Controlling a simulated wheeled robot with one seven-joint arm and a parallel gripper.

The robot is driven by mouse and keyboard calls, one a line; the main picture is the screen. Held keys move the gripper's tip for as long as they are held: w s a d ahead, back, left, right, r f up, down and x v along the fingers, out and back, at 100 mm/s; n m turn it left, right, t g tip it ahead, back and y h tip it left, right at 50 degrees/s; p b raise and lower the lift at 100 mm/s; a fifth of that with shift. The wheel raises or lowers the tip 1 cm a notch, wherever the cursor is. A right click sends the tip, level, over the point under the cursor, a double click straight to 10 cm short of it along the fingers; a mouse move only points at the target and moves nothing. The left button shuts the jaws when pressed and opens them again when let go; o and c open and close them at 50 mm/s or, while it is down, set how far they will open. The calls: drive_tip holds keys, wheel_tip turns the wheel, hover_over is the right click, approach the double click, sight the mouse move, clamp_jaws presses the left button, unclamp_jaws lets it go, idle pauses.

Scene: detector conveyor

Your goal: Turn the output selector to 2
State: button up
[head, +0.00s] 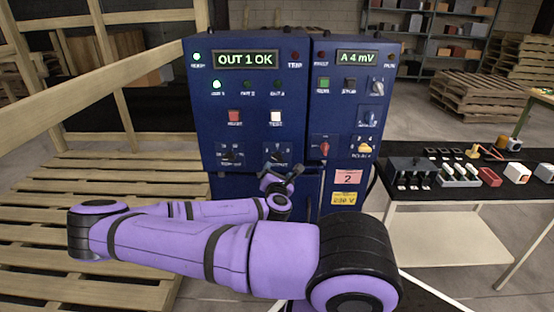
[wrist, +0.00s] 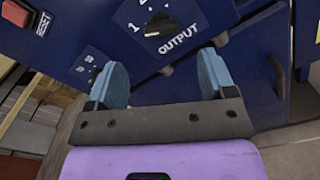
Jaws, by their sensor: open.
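The output selector (head: 279,157) is a dark knob on the lower part of the blue left cabinet. In the wrist view the knob (wrist: 165,24) sits above the OUTPUT label, with a 1 at its upper left; its other marks are cut off or unclear. The display (head: 246,59) reads OUT 1 OK, and the leftmost lamp (head: 217,84) of the row below is lit green. My gripper (wrist: 163,66) is open, with its two blue fingers apart and nothing between them. It is below the knob and apart from it. In the head view my gripper (head: 281,174) is small and partly hidden.
Another dark selector (head: 231,156) is left of the output one, below a red button (head: 234,117) and a white button (head: 276,118). A right cabinet carries a red handle (head: 324,148) and a yellow knob (head: 366,147). A black-topped table (head: 440,192) stands right; pallets (head: 90,215) lie left.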

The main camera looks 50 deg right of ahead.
sight(278, 158)
drive_tip(key=x, duration=0.9)
drive_tip(key=shift+w+d, duration=0.2)
drive_tip(key=shift+d, duration=0.1)
drive_tip(key=shift+c, duration=0.2)
drive_tip(key=c, duration=0.9)
